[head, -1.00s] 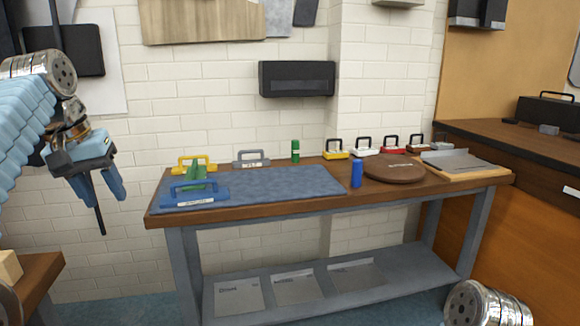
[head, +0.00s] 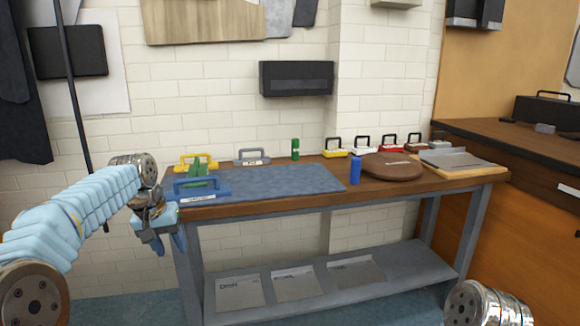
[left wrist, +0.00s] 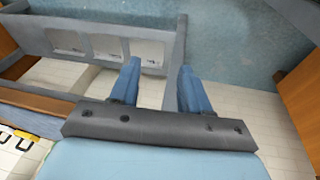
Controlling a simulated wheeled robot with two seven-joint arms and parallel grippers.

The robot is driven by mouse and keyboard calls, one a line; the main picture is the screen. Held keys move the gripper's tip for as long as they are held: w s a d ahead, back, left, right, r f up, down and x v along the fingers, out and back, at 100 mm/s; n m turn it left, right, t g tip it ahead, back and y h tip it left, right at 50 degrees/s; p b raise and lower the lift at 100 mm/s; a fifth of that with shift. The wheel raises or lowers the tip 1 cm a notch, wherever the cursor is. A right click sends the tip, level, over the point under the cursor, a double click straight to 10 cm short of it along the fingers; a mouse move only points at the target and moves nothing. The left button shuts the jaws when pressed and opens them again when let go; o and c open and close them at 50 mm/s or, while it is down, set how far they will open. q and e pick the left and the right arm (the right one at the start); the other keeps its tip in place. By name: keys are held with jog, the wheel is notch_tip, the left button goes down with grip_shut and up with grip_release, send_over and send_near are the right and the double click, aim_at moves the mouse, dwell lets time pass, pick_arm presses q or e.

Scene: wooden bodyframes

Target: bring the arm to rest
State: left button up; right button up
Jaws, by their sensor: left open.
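My left arm (head: 75,215) comes in from the left in the head view, in a light blue sleeve. My left gripper (head: 170,246) hangs fingers down at the left end of the workbench, in front of its corner as seen from the head. In the left wrist view its two blue fingers (left wrist: 157,88) are apart, with nothing between them. Beyond them show the bench's lower shelf and the floor. My right gripper is not in view; only a metallic part of mine (head: 485,304) shows at the lower right.
The wooden workbench (head: 410,192) holds a blue mat (head: 285,180), blue (head: 200,188), yellow (head: 185,162) and grey (head: 252,156) handled pieces, a green can (head: 295,149), a blue can (head: 355,172) and a round brown board (head: 392,167). A wooden cabinet (head: 520,200) stands right. Floor shows below.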

pick_arm(q)
jog(key=s+d+f+h, duration=0.1)
jog(key=s+d+f, duration=0.15)
jog(key=f, duration=0.75)
jog(key=s+d+f+g, duration=0.1)
jog(key=d+f, duration=0.3)
jog(key=f, duration=0.6)
jog(key=s+d+f+h, duration=0.1)
jog(key=s+d+f, duration=0.15)
jog(key=f, duration=0.85)
jog(key=s+d+f, duration=0.4)
jog(key=s+f, duration=0.2)
jog(key=s, duration=0.5)
jog(key=s+d+f+g+h, duration=0.1)
jog(key=s+d+f, duration=0.3)
jog(key=s+f, duration=0.3)
jog(key=s, duration=0.4)
jog(key=shift+f, duration=0.25)
